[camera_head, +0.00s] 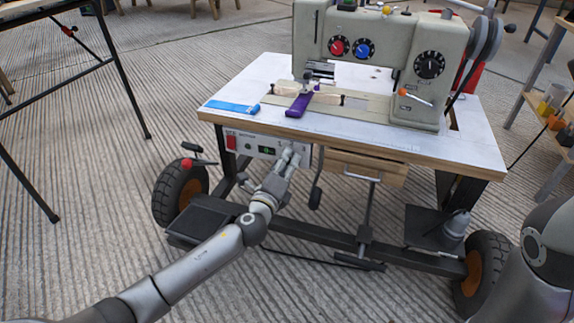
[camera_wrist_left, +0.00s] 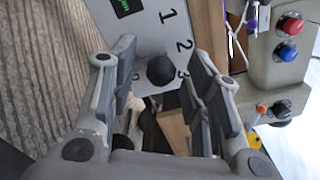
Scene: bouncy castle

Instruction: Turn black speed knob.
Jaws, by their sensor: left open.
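The black speed knob (camera_wrist_left: 161,70) is a round knob on a white control panel, with the numbers 1, 2 and 3 around it in the left wrist view. My left gripper (camera_head: 291,154) is open at the right part of the panel (camera_head: 262,148), under the table's front edge. In the left wrist view its two fingers stand to either side of the knob, with gaps showing; I cannot tell how deep the knob sits between them. In the head view the gripper hides the knob. My right gripper is out of view.
A sewing machine (camera_head: 385,50) with red and blue knobs stands on the wheeled table (camera_head: 460,150). A wooden drawer (camera_head: 365,168) sits right of the panel. The panel has a red switch (camera_head: 231,142) and a green display (camera_head: 266,150). A purple piece (camera_head: 298,105) lies near the front edge.

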